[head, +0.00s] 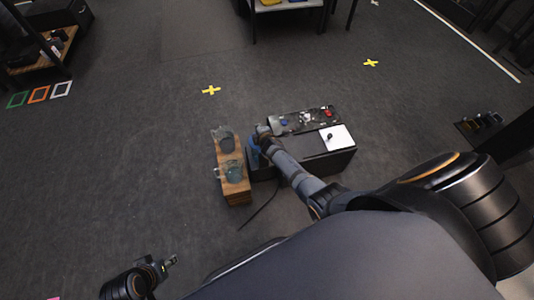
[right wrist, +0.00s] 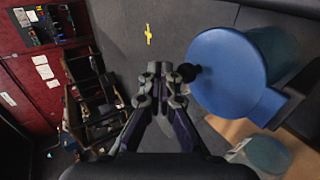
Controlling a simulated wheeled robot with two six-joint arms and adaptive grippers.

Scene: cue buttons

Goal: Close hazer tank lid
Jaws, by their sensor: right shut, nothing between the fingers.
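The hazer tank appears as a blue cylinder (right wrist: 277,48) in the right wrist view. A flat round blue lid (right wrist: 228,75) faces the camera there, with a small black knob (right wrist: 187,72) at its left edge. I cannot tell whether the lid is fully seated. My right gripper (right wrist: 160,78) is shut and empty, its tips just left of the knob; touching or apart is unclear. In the head view, the blue tank (head: 253,158) is partly hidden by my right arm, whose gripper (head: 262,133) is hard to make out. My left gripper (head: 170,261) is low at the left, away from the tank; its opening is too small to judge.
A dark box (head: 287,157) beside the tank carries a panel with blue and red buttons (head: 327,113) and a white plate (head: 337,137).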

